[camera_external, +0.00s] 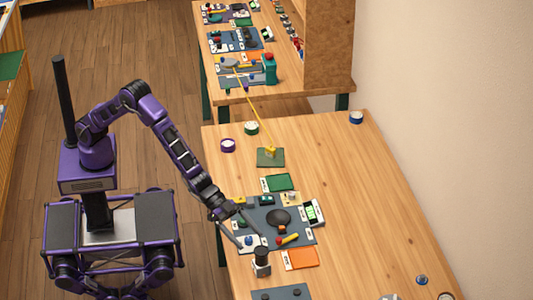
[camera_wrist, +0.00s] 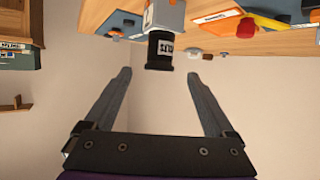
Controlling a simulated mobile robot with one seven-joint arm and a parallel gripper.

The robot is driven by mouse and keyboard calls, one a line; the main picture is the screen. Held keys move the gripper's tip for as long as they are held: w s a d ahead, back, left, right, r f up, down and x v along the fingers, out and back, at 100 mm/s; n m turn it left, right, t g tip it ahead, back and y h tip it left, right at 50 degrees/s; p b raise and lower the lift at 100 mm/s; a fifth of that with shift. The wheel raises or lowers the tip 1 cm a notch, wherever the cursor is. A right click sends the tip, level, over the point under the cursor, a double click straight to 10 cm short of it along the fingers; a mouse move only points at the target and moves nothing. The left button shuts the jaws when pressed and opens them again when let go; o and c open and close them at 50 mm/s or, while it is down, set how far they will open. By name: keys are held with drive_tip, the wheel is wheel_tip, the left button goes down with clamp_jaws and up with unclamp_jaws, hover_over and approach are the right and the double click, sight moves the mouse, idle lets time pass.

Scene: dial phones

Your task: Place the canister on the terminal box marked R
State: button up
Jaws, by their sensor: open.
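A black canister (camera_wrist: 160,51) with a white label shows in the wrist view, just beyond and between my fingertips. It meets a grey-and-white block (camera_wrist: 169,17). In the external view the dark canister (camera_external: 261,254) stands upright on a pale block (camera_external: 261,268) near the table's left edge. My gripper (camera_external: 251,243) is open and empty, its fingers pointing toward the canister; in the wrist view (camera_wrist: 159,74) its fingertips are apart, with no contact visible. No letter R is readable, so I cannot tell which box is the terminal box.
A grey-blue board (camera_external: 258,215) with dials and small parts lies beside my gripper. An orange card (camera_external: 300,258) is right of the canister and a dark panel (camera_external: 280,293) is in front. A green card (camera_external: 279,182) lies behind. The table's right side (camera_external: 375,210) is mostly clear.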

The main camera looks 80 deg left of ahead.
drive_tip(key=shift+v, duration=1)
